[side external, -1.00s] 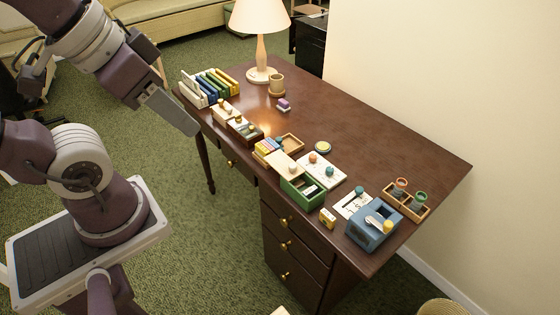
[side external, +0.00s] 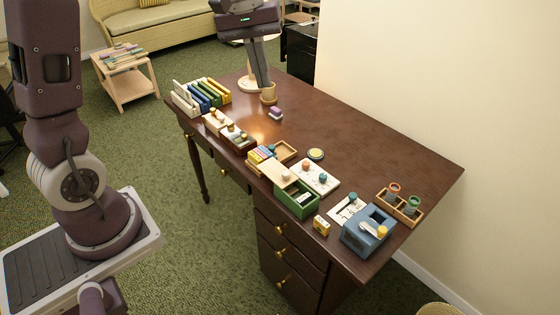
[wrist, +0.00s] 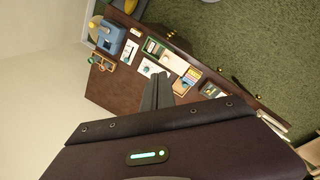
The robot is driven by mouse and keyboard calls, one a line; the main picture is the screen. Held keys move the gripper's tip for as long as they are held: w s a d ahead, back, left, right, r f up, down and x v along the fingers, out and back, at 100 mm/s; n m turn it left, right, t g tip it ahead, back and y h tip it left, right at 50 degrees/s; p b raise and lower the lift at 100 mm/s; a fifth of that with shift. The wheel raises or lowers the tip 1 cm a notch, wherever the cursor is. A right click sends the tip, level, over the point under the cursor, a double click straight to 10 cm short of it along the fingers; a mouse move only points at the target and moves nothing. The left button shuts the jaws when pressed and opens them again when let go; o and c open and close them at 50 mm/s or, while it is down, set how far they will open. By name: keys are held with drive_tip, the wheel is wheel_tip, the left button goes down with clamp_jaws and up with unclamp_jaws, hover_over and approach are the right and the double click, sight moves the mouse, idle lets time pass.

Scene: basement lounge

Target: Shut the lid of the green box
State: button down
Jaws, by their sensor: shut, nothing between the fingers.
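The green box (side external: 298,208) stands near the front edge of the dark wooden desk. A pale wooden lid panel (side external: 279,174) lies at its left end and extends beyond it; the right part of the box is open, showing a white item inside. In the wrist view the green box (wrist: 147,46) is above my fingers, with the pale lid panel (wrist: 174,63) beside it. My gripper (side external: 266,87) is shut and empty at the far end of the desk, in front of the lamp and apart from the box. The shut fingers (wrist: 157,77) also show in the wrist view.
A white board with knobs (side external: 325,180) lies right behind the box. A wooden tray (side external: 286,150) with coloured blocks is to its left. A blue box (side external: 365,236) and a rack (side external: 413,217) stand to the right. The desk's back middle (side external: 370,155) is clear.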

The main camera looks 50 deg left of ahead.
drive_tip(key=w+a+f+n+g+h, duration=0.15)
drive_tip(key=w+a+f+n, duration=0.4)
drive_tip(key=f, duration=0.55)
approach(281, 171)
drive_tip(key=shift+n+g+h, duration=0.35)
drive_tip(key=shift+g+h, duration=0.1)
drive_tip(key=f, duration=0.5)
drive_tip(key=shift+w+a+f, duration=0.25)
drive_tip(key=shift+a, duration=0.15)
drive_tip(key=shift+s+d+r, duration=0.1)
drive_tip(key=shift+s+d, duration=0.05)
drive_tip(key=shift+d, duration=0.45)
drive_tip(key=shift+s+d, duration=0.15)
drive_tip(key=shift+d, duration=0.45)
drive_tip(key=shift+s+d, duration=0.15)
drive_tip(key=shift+d, duration=0.4)
drive_tip(key=d, duration=0.9)
drive_tip(key=shift+s+d, duration=0.1)
